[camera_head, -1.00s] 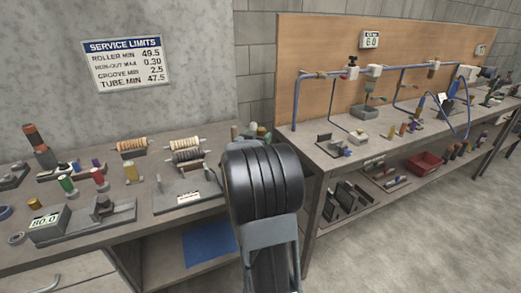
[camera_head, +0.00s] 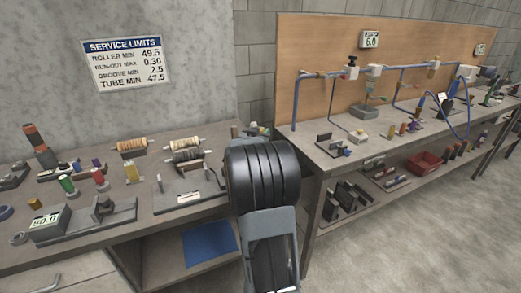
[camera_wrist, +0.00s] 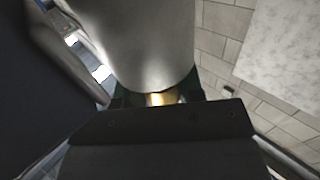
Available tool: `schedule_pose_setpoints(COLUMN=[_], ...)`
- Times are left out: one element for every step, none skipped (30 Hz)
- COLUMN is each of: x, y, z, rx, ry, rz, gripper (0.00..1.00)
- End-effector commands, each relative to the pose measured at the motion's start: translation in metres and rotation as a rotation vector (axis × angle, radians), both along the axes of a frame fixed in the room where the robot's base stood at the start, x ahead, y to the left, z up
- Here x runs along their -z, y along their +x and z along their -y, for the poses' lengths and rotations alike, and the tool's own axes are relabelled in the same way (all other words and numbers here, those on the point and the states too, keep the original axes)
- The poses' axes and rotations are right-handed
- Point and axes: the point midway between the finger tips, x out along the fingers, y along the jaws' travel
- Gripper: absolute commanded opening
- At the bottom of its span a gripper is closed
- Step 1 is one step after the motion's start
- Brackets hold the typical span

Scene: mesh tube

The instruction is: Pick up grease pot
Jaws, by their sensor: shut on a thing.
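In the wrist view, a large pale grey cylinder (camera_wrist: 150,45), which looks like the grease pot, fills the top middle. A small brass-coloured part (camera_wrist: 162,99) shows at its lower end, between the dark fingers of my gripper (camera_wrist: 158,101). My gripper is shut on it; the exact contact is mostly hidden by the dark gripper body. In the head view my black arm link hides the gripper and the held thing, so I cannot tell their height above the bench there.
The left bench (camera_head: 150,197) carries rollers, coloured cylinders and a gauge block (camera_head: 48,226). The right bench (camera_head: 330,165) has blue piping on a wooden backboard (camera_head: 318,50). A red bin (camera_head: 427,163) stands on its lower shelf. The floor at right is clear.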

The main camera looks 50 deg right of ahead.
Motion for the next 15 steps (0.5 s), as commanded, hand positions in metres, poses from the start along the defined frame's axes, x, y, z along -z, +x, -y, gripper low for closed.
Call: schedule_pose_setpoints(x=[0.0023,0.0024,0.0025,0.0026,0.0027,0.0029,0.003,0.0031,0.0032,0.0033,0.0024,0.0025,0.0026,0.0027,0.0028], y=[0.0,0.0,0.0,0.0,0.0,0.0,-0.0001,-0.0001,-0.0001,-0.0001,-0.0001,-0.0001,-0.0001,-0.0001,-0.0001], z=[-0.0002,-0.0002,-0.0002,-0.0002,-0.0002,-0.0002,-0.0002,-0.0002,-0.0002,-0.0002,-0.0002,-0.0002,-0.0002,-0.0002,-0.0002], rx=[-0.001,-0.001,-0.001,-0.001,-0.001,-0.001,-0.001,-0.001,-0.001,-0.001,0.0,0.0,0.0,0.0,0.0], ry=[0.003,0.004,0.004,0.004,0.004,0.005,0.005,0.005,0.005,0.005,0.004,0.004,0.004,0.004,0.005], rz=[-0.002,-0.003,-0.003,-0.003,-0.003,-0.004,-0.004,-0.004,-0.004,-0.004,-0.003,-0.003,-0.003,-0.003,-0.004], gripper=[0.14,0.11,0.07,0.04,0.01,0.0,0.0,0.0,0.0,0.0,0.0,0.0,0.0,0.0,0.0])
